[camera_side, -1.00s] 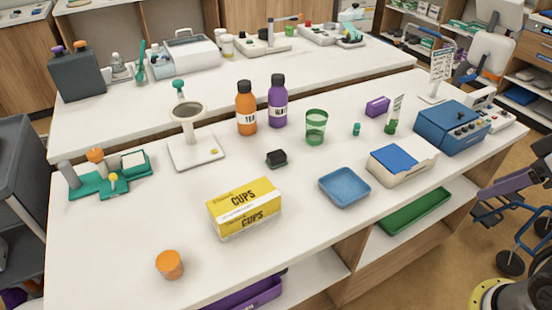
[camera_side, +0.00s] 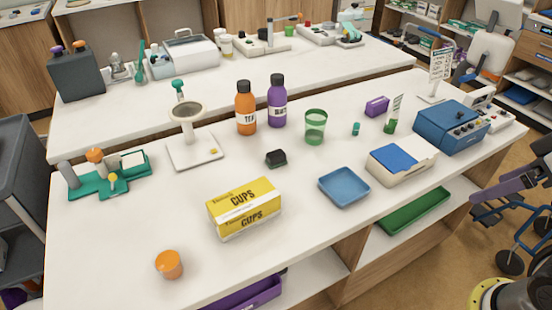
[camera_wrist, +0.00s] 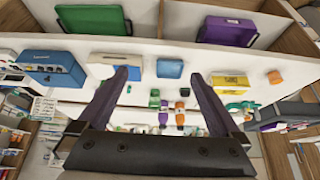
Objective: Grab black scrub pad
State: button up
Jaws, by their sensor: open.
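The black scrub pad (camera_side: 276,158) is a small dark block lying on the white counter, behind the yellow cups box and in front of the orange and purple bottles. In the wrist view the pad (camera_wrist: 185,92) looks tiny and lies far beyond my fingertips, between the blue tray and the bottles. My gripper (camera_wrist: 158,76) is open and empty, its two dark fingers spread wide, high and well away from the counter. My gripper is outside the side view.
Near the pad stand the yellow cups box (camera_side: 244,208), blue tray (camera_side: 344,187), green cup (camera_side: 316,127), orange bottle (camera_side: 246,110) and purple bottle (camera_side: 277,103). A white stand (camera_side: 195,153) is to the left. Bare counter surrounds the pad.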

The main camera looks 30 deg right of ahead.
jog(key=w+r+m+t, duration=0.2)
jog(key=w+r, duration=0.9)
jog(key=w, duration=0.3)
jog(key=n+g, duration=0.2)
jog(key=g, duration=0.1)
send_over(276, 153)
jog(key=s, duration=0.3)
jog(key=f, duration=2.8)
jog(key=shift+w+d+f, duration=0.2)
jog(key=shift+w+f, duration=0.05)
jog(key=shift+f, duration=0.1)
jog(key=shift+a+x, duration=0.15)
jog(key=shift+x, duration=1.35)
jog(key=shift+a+x, duration=0.1)
jog(key=shift+x, duration=1.45)
jog(key=c, duration=1.3)
